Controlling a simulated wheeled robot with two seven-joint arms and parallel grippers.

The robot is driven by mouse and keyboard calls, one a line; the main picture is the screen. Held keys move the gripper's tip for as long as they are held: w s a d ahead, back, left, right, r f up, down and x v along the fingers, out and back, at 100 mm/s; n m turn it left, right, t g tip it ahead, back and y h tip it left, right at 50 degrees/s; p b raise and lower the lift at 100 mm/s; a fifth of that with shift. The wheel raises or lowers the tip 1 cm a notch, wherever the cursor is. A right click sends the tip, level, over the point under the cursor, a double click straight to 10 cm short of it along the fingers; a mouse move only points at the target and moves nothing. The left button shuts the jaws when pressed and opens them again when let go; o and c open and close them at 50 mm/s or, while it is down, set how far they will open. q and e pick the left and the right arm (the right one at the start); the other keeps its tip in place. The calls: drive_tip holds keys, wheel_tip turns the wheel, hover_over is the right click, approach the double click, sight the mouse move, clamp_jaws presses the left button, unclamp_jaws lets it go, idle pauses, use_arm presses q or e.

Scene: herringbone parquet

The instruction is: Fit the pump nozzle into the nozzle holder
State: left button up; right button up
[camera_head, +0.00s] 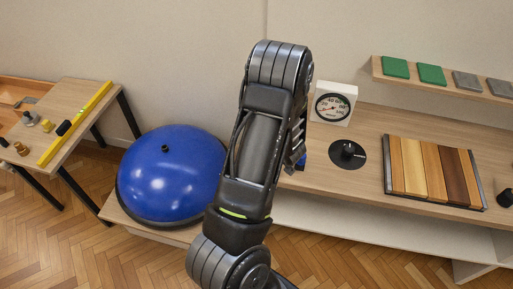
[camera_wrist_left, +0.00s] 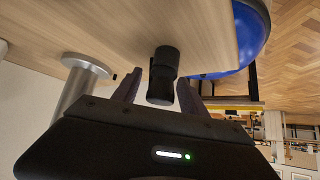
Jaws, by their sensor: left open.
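My left arm crosses the middle of the head view and hides most of its own gripper (camera_head: 297,152). In the left wrist view, my left gripper (camera_wrist_left: 158,78) is open, with one finger on each side of a black, stepped cylinder (camera_wrist_left: 163,77) by the wooden bench top. The cylinder may be the pump nozzle. I cannot tell whether the fingers touch it. A silver cylinder with a round flange (camera_wrist_left: 88,66) is left of the gripper in that view. It may be the holder or part of the pump, but I cannot tell which. My right gripper is not in view.
A blue half-ball (camera_head: 172,172) sits left of my arm. On the bench are a dial gauge (camera_head: 333,103), a black disc with a knob (camera_head: 347,153) and a striped wood board (camera_head: 432,171). A wall shelf (camera_head: 450,86) is above. A side table (camera_head: 58,125) stands far left.

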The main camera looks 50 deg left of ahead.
use_arm(q)
drive_tip(key=shift+r, duration=0.1)
drive_tip(key=v, duration=0.7)
drive_tip(key=shift+d+r, duration=0.25)
drive_tip(key=shift+d, duration=0.05)
idle(0.8)
